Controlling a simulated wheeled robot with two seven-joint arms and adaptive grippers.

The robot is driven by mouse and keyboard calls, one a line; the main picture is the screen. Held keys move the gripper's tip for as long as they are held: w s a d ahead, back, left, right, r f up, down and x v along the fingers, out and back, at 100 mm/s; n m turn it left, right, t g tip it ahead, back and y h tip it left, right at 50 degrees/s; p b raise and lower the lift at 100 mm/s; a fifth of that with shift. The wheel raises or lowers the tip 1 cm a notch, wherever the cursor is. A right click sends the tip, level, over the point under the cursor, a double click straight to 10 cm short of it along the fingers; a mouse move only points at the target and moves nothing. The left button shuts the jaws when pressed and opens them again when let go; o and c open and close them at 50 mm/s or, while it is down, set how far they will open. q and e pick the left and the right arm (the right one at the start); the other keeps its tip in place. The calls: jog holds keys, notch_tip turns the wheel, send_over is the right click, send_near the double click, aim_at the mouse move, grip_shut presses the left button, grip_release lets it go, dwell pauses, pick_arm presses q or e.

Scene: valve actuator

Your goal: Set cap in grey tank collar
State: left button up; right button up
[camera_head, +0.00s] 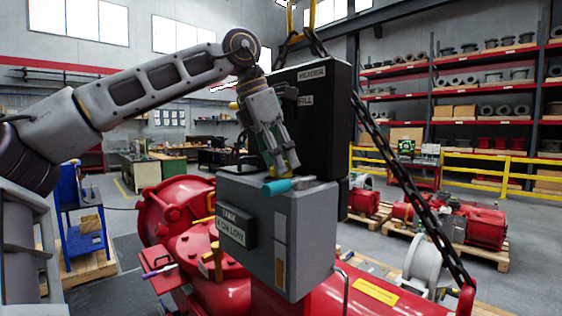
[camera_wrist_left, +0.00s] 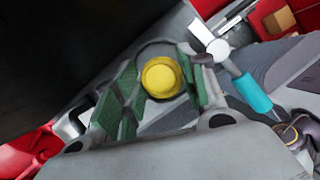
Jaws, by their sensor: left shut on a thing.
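The grey tank (camera_head: 310,235) is a box with a label plate on its front, standing on the red machine. My left gripper (camera_head: 283,168) points down just over its top. In the left wrist view, the green-padded fingers of that gripper (camera_wrist_left: 158,88) are shut on the round yellow cap (camera_wrist_left: 161,77), one on each side. A dark curved rim shows behind the cap. The collar is not clear, and I cannot tell whether the cap touches it. A teal-handled lever (camera_head: 278,187) lies beside the fingers; it also shows in the left wrist view (camera_wrist_left: 252,93). My right gripper is out of view.
A tall black header tank (camera_head: 325,120) stands close behind the gripper. A dark chain (camera_head: 410,190) slants down on the right. The red machine (camera_head: 185,215) lies below. Shelves and yellow railings are far back.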

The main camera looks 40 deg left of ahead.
pick_arm(q)
jog(key=shift+w+f, duration=0.2)
jog(key=shift+f, duration=0.2)
jog(key=shift+f, duration=0.1)
jog(key=o, duration=0.8)
jog(key=shift+v, duration=6.1)
jog(key=shift+d, duration=0.1)
